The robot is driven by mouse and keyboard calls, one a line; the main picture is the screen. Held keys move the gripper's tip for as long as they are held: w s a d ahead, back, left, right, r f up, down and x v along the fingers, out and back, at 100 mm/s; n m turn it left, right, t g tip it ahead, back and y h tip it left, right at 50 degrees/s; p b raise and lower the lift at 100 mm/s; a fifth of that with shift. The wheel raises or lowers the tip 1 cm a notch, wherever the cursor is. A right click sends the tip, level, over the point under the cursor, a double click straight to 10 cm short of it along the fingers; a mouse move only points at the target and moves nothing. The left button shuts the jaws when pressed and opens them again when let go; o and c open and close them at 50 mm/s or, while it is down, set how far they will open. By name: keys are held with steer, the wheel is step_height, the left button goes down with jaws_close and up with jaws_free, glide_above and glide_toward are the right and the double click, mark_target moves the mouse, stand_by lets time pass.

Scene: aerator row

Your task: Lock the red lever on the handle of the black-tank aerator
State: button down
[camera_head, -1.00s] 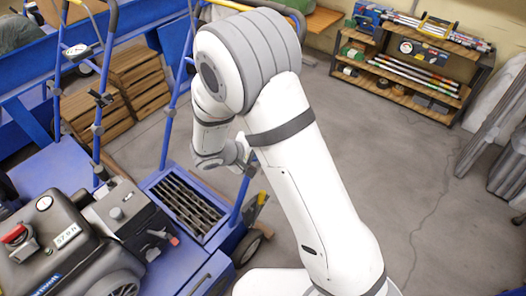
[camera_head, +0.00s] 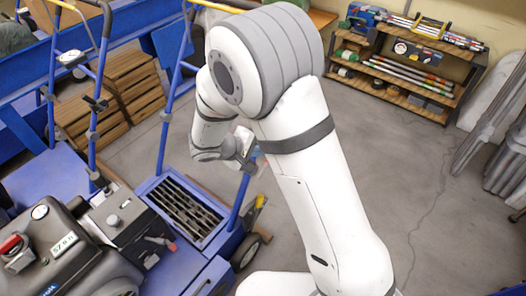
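The black-tank aerator stands at the lower left, with its black tank (camera_head: 70,255) and blue frame. Its blue handle tubes (camera_head: 100,60) rise to a yellow bar (camera_head: 65,6) at the top left. Small dark clamps sit on the tubes, but I cannot make out a red lever on the handle. A red cap (camera_head: 12,244) is on the tank, and a small red-tipped lever (camera_head: 163,243) is on the engine's side. My gripper (camera_head: 246,150) is near a blue handle tube, right of the aerator's handle. It is small and partly hidden by my wrist; its fingers are unclear.
A blue slotted deck (camera_head: 182,212) and wheel (camera_head: 245,250) are below my wrist. Wooden crates (camera_head: 125,88) stand behind the handle. A shelf (camera_head: 410,70) with tools stands at the back right. Grey floor (camera_head: 400,170) between is clear. Grey metal posts (camera_head: 508,160) are at the right.

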steer(key=w+r+p+v, duration=0.1)
steer(key=v, duration=0.9)
steer(key=shift+d+r+p, duration=0.15)
steer(key=shift+r+p, duration=0.2)
steer(key=shift+p, duration=0.05)
steer(key=shift+s, duration=0.15)
steer(key=s+d+r+m+g+y, duration=0.1)
steer(key=s+d+r+m+g, duration=0.15)
steer(key=d, duration=0.55)
steer(key=s+d+r+m+g+y, duration=0.1)
steer(key=s+d+r+m+g, duration=0.15)
steer(key=d, duration=0.55)
steer(key=s+d+r+m+y, duration=0.3)
steer(key=s+d+m+y, duration=0.2)
steer(key=s+d, duration=0.3)
steer(key=shift+s+d+r, duration=0.15)
steer(key=shift+s+r, duration=0.2)
steer(key=shift+s, duration=0.6)
